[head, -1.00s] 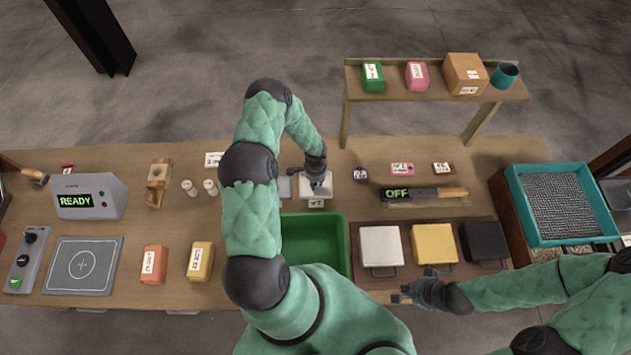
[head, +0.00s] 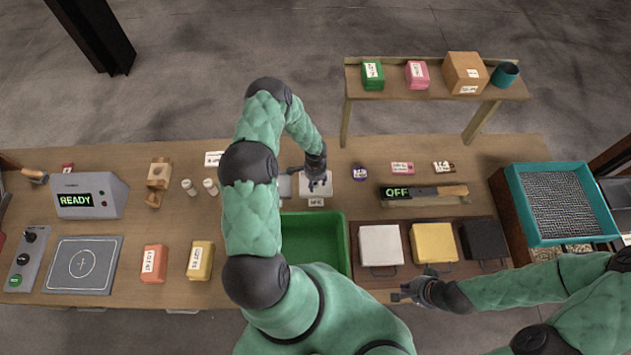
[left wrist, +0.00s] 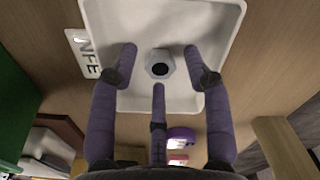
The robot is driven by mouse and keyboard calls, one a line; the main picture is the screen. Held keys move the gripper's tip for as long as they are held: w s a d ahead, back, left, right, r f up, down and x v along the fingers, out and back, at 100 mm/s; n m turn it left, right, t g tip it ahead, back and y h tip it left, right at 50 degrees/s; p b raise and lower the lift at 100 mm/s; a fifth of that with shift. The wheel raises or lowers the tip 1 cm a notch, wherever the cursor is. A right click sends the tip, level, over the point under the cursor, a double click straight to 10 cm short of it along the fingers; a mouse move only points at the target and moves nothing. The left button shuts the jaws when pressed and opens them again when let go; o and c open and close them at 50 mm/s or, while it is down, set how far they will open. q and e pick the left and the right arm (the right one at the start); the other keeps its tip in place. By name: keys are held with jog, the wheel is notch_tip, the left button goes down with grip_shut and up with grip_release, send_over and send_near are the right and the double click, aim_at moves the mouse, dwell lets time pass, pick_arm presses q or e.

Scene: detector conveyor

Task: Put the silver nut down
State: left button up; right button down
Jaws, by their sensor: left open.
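The silver nut (left wrist: 159,66), a hexagonal ring with a dark hole, lies on a white tray (left wrist: 215,12) in the left wrist view. My left gripper (left wrist: 160,65) is open, with its three purple fingers spread around the nut and apart from it. In the head view my left gripper (head: 318,182) is over the white tray (head: 309,191), and the nut cannot be made out there. My right gripper (head: 402,293) hovers at the table's front edge, in front of the white box; its fingers are too small to judge.
A green bin (head: 311,221) stands in front of the white tray. White (head: 380,245), yellow (head: 433,243) and black (head: 484,240) boxes sit to its right. A detector wand (head: 425,193) marked OFF lies behind them. A raised shelf (head: 420,92) stands at the back right.

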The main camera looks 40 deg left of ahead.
aim_at(315, 183)
pick_arm(q)
jog(key=shift+r, duration=0.55)
notch_tip(315, 183, up, 11)
jog(key=b, duration=0.1)
jog(key=shift+b, duration=0.35)
